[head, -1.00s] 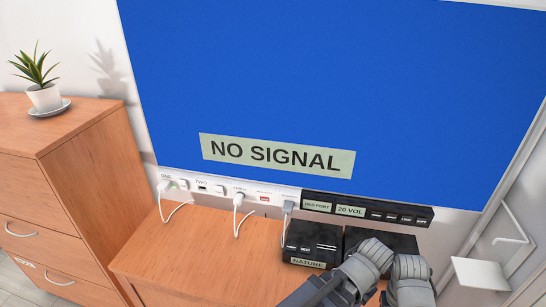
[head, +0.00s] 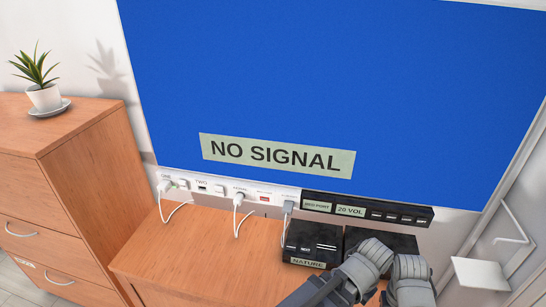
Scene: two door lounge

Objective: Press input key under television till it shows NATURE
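The television (head: 320,80) has a blue screen with a label reading NO SIGNAL (head: 277,155). Under its right part is a black strip (head: 367,207) with a small label hard to read, a label reading 20 VOL (head: 351,211) and a row of several small keys (head: 398,217). A black box labelled NATURE (head: 312,243) stands on the wooden cabinet below. My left gripper (head: 370,258) and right gripper (head: 410,268) are close together, below the key row and in front of a second dark box (head: 390,241). Neither visibly touches the keys. Their fingertips are not clear.
A white port strip (head: 225,190) with several plugged white cables runs left of the black strip. A wooden drawer unit (head: 60,140) with a potted plant (head: 44,95) stands at left. A white panel (head: 480,274) is at lower right. The cabinet top (head: 190,255) has bare room at left.

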